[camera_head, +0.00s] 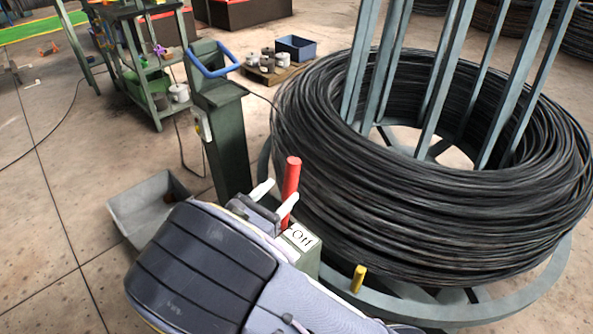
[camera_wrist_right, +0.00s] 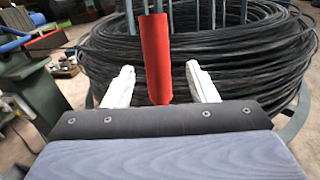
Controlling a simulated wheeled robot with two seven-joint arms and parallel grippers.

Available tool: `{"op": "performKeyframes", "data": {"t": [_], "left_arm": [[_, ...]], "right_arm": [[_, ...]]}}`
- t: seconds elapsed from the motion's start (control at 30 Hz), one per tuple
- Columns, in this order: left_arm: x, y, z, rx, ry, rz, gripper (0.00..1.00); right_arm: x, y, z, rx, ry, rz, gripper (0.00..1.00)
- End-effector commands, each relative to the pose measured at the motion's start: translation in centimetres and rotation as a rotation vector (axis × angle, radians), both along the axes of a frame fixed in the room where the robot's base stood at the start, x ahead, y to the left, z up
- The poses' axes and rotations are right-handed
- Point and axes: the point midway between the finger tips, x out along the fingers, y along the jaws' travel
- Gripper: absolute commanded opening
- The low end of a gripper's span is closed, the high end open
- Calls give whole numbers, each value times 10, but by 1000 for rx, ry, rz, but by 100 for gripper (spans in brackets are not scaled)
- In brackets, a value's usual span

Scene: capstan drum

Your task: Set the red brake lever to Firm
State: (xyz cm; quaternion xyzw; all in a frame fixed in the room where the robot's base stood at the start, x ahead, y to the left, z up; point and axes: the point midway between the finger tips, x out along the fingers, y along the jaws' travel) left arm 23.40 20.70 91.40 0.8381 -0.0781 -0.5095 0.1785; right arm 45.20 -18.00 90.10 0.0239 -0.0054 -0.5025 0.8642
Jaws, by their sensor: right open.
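The red brake lever (camera_head: 290,188) stands nearly upright on a green housing (camera_head: 309,262) with a white label reading "Off" (camera_head: 301,237). My right gripper (camera_head: 275,192) is at the lever, its two pale fingers apart. In the right wrist view the red lever (camera_wrist_right: 156,58) rises between the open fingers (camera_wrist_right: 158,80), with a gap on each side. My arm hides much of the housing, and no "Firm" label shows. My left gripper is in neither view.
A large coil of black wire (camera_head: 430,235) on a grey-green frame fills the right side. A short yellow peg (camera_head: 358,278) stands near its base. A green post with a blue handle (camera_head: 224,135) stands behind the lever. A grey bin (camera_head: 150,206) lies left on the floor.

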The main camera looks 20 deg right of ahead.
Motion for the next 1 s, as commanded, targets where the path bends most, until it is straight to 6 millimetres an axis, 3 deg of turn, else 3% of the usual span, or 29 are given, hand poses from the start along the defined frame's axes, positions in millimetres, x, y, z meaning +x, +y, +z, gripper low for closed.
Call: {"op": "performKeyframes", "data": {"t": [0.17, 0.6, 0.97, 1.0], "left_arm": [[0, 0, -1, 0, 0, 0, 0], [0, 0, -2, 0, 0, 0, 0], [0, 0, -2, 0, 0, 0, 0], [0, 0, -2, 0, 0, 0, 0]], "right_arm": [[7, -6, 2, -19, -3, 9, 52], [38, -60, 1, -16, -3, 8, 52], [41, -65, 2, -16, -3, 10, 52], [41, -65, 2, -16, -3, 10, 47]]}}
